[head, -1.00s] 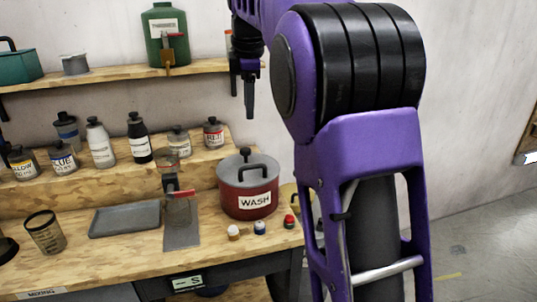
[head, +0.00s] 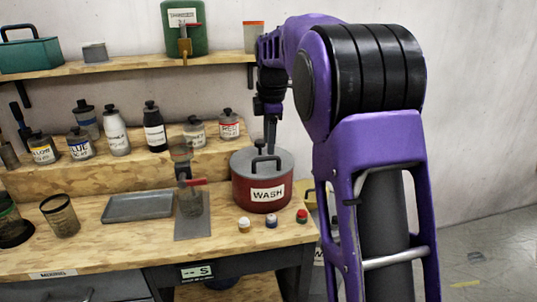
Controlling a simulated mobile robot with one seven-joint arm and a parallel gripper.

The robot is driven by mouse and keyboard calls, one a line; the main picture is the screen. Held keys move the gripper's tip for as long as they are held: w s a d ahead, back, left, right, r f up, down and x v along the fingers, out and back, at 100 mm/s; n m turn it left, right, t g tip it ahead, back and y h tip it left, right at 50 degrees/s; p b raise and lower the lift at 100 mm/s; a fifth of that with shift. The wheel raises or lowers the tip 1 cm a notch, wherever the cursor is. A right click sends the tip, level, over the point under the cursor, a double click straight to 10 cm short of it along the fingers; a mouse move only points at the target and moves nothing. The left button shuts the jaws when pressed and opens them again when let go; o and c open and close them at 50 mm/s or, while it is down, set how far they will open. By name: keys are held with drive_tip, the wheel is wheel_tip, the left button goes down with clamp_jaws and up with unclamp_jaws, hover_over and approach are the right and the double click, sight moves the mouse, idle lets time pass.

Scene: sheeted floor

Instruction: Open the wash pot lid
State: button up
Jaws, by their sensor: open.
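The wash pot (head: 241,192) is dark red with a white WASH label and stands at the right end of the bench. Its grey lid (head: 287,163) with a black arched handle (head: 264,160) sits closed on top. My gripper (head: 270,146) points down just above and behind the lid handle, at the lid's far side. It is open and holds nothing. I cannot tell whether its fingertips touch the lid or handle.
Three small capped jars (head: 271,221) stand in front of the pot. A clamp stand (head: 191,228) and a grey tray (head: 137,206) are to its left. Several labelled bottles (head: 154,128) line the raised step. A wooden shelf (head: 130,64) runs above.

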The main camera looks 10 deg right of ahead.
sight(268, 158)
drive_tip(key=shift+w+f, duration=0.2)
drive_tip(key=shift+f, duration=0.75)
drive_tip(key=shift+w+f, duration=0.2)
drive_tip(key=shift+f, duration=0.75)
clamp_jaws()
